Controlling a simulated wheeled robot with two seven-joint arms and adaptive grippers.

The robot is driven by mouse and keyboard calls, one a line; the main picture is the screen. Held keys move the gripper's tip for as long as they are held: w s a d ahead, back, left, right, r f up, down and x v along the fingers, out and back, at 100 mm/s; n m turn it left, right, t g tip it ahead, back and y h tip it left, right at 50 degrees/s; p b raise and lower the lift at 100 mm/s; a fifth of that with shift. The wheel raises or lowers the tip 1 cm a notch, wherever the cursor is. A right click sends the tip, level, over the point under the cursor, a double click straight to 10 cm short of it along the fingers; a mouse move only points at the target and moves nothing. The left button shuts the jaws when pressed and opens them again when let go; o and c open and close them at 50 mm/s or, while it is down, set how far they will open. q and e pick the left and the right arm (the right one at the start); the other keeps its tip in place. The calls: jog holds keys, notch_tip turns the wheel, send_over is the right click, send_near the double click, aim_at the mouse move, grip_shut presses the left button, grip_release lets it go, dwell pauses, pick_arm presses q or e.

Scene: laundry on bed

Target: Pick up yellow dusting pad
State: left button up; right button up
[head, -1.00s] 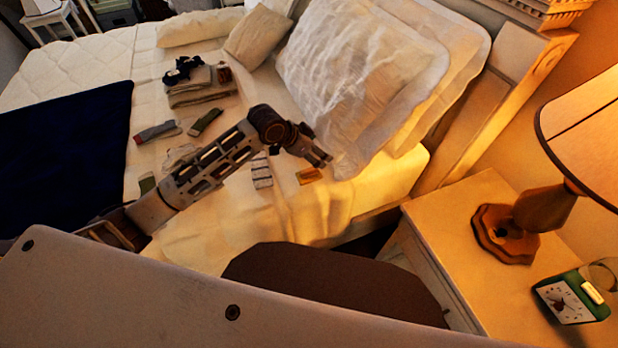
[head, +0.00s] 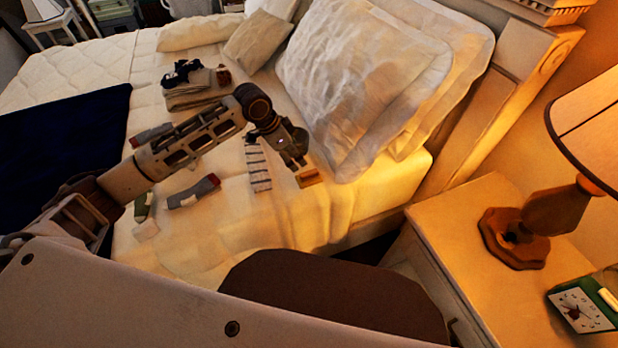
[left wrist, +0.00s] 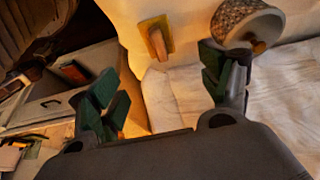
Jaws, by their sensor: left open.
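The yellow dusting pad (head: 309,179) lies on the bed sheet near the bed's right edge, below the big pillow. The left wrist view shows it as a flat yellow rectangle with a brown wooden handle (left wrist: 157,40) on top. My left gripper (head: 297,161) is just above and beside the pad in the head view, partly overlapping it. In the left wrist view the green-padded fingers (left wrist: 158,80) are spread apart and empty, with the pad beyond the tips, roughly between them. I cannot tell the exact height gap. My right gripper is not in view.
A speckled round object with a wooden part (left wrist: 247,22) is close to one finger. The pillow (head: 345,75) rises behind. The nightstand (head: 455,220) with lamp and clock stands right.

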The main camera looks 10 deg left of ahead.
pick_arm(q)
jog(key=shift+f, duration=0.1)
jog(key=b, duration=0.1)
send_over(308, 172)
jog(key=s+a, duration=0.1)
jog(key=a, duration=0.1)
notch_tip(308, 172, down, 7)
jog(key=shift+s+d+r, duration=0.1)
jog(key=shift+s, duration=0.05)
jog(key=shift+d+f, duration=0.1)
jog(key=shift+f, duration=0.35)
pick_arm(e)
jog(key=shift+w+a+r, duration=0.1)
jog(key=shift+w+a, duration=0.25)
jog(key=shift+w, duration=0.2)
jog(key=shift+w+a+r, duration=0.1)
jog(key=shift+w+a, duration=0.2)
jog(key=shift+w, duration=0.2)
pick_arm(q)
jog(key=shift+d+f, duration=0.1)
jog(key=shift+f, duration=0.05)
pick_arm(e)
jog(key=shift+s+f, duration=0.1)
